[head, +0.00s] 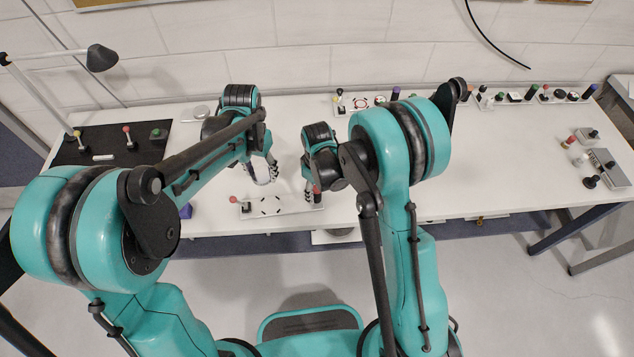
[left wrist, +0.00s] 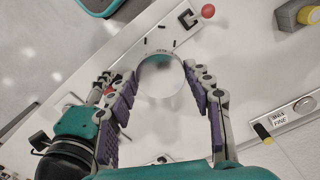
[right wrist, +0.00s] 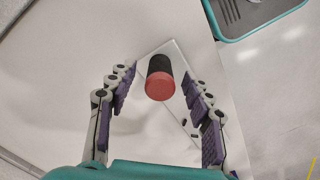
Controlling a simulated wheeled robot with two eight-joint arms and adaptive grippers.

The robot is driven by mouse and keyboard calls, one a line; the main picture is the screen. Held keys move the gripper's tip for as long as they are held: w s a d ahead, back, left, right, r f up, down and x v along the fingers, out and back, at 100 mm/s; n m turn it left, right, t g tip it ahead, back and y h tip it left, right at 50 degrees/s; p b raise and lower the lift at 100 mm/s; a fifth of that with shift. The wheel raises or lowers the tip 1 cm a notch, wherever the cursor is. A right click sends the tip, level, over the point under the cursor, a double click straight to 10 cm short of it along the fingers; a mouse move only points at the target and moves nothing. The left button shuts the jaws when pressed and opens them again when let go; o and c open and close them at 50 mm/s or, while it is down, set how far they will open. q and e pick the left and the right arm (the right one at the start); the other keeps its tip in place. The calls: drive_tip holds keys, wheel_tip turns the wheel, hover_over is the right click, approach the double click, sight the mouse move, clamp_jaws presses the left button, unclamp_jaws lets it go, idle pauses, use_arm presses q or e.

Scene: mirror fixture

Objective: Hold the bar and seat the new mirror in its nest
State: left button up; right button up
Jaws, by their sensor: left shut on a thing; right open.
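My left gripper (head: 267,176) is shut on the round mirror (left wrist: 160,80), a shiny pale disc between its fingertips. It holds the mirror beside and apparently just above the white fixture plate (head: 285,204). Dark marks on the plate ring the nest area; the mirror partly hides it in the left wrist view. A lever with a red ball (head: 233,199) stands at the plate's left end. At the right end stands the bar, a dark upright cylinder with a red top (right wrist: 160,85). My right gripper (right wrist: 160,110) is open, with its fingers either side of the bar and gaps showing.
A black mat (head: 95,150) with levers lies at the table's left, under a lamp (head: 101,57). Several small fixtures line the back edge. More pieces (head: 592,181) stand far right. The table's right middle is clear.

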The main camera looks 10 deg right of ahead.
sight(271, 205)
drive_tip(key=shift+f, duration=0.2)
clamp_jaws()
idle(0.8)
use_arm(q)
wheel_tip(271, 205, down, 12)
drive_tip(key=n, duration=0.4)
drive_tip(key=shift+r, duration=0.25)
drive_tip(key=shift+f, duration=2.55)
